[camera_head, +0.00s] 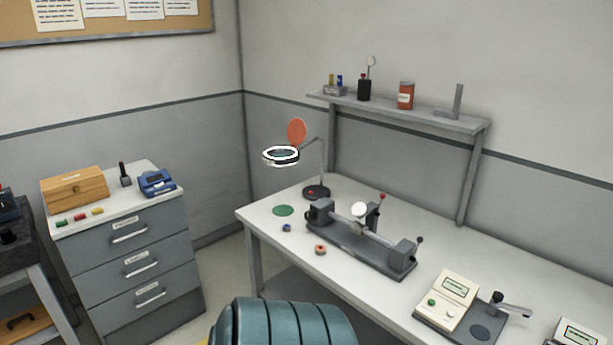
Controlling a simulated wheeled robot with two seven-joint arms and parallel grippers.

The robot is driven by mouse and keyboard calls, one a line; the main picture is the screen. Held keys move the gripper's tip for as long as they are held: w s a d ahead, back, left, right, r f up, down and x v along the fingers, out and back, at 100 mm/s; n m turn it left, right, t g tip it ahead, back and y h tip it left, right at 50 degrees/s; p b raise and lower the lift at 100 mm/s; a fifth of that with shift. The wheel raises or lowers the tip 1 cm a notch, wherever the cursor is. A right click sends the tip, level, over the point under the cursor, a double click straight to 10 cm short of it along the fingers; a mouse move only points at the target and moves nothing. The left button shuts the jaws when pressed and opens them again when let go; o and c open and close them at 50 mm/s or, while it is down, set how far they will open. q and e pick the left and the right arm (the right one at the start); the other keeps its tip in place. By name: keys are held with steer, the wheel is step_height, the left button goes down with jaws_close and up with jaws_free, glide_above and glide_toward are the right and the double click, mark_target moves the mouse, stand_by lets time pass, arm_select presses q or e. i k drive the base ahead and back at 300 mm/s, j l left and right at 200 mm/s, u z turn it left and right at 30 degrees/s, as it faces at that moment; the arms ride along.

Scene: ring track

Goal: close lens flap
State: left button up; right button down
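A magnifier lamp with a white ring head (281,156) stands at the far left corner of the workbench, on a dark round base (316,192) with a thin bent arm. Its orange round lens flap (297,131) stands up, tilted open above the back right of the ring. The lens inside the ring is uncovered. Neither of my grippers is in view.
The workbench (262,222) carries a grey fixture (350,246), small parts and a meter (450,300). A shelf (400,108) stands behind. A drawer cabinet (128,250) is at left. A teal ribbed rounded thing (285,325) fills the bottom front.

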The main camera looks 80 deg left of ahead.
mark_target(296, 129)
steer(key=i+j, duration=0.15)
steer(key=i, duration=0.45)
steer(key=i+j, duration=0.15)
steer(key=i, duration=0.4)
steer(key=u, duration=3.1)
